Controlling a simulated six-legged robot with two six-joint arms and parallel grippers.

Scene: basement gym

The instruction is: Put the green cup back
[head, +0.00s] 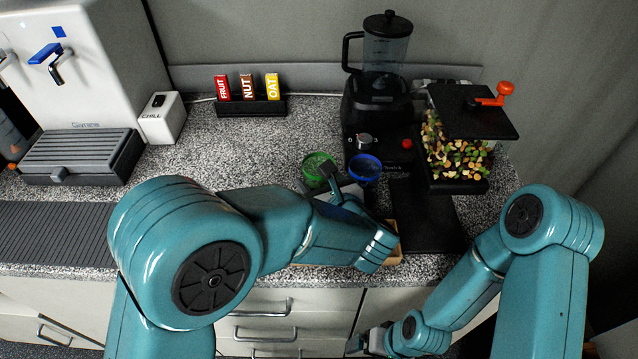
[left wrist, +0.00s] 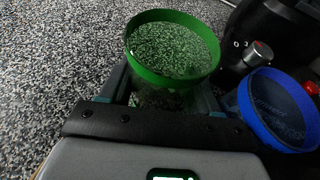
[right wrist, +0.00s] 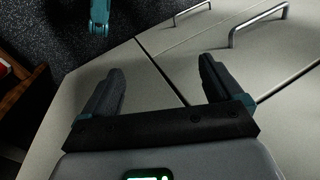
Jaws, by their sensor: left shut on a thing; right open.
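The green cup (head: 318,161) is a clear cup with a green rim, near the middle of the counter in the head view. In the left wrist view the green cup (left wrist: 172,47) sits between the fingers of my left gripper (left wrist: 165,98), which is shut on it. In the head view my left gripper (head: 326,172) reaches the cup from the front; my arm partly hides the cup's lower part, so I cannot tell whether it touches the counter. My right gripper (right wrist: 160,90) is open and empty, low in front of the cabinet fronts; it also shows in the head view (head: 362,343).
A blue-rimmed cup (head: 365,167) stands close right of the green cup, before the black blender (head: 380,100). A bin of mixed pieces (head: 455,160) is farther right. Snack bars in a holder (head: 250,106) stand behind. A drink dispenser (head: 75,80) is left. Counter left of the cup is clear.

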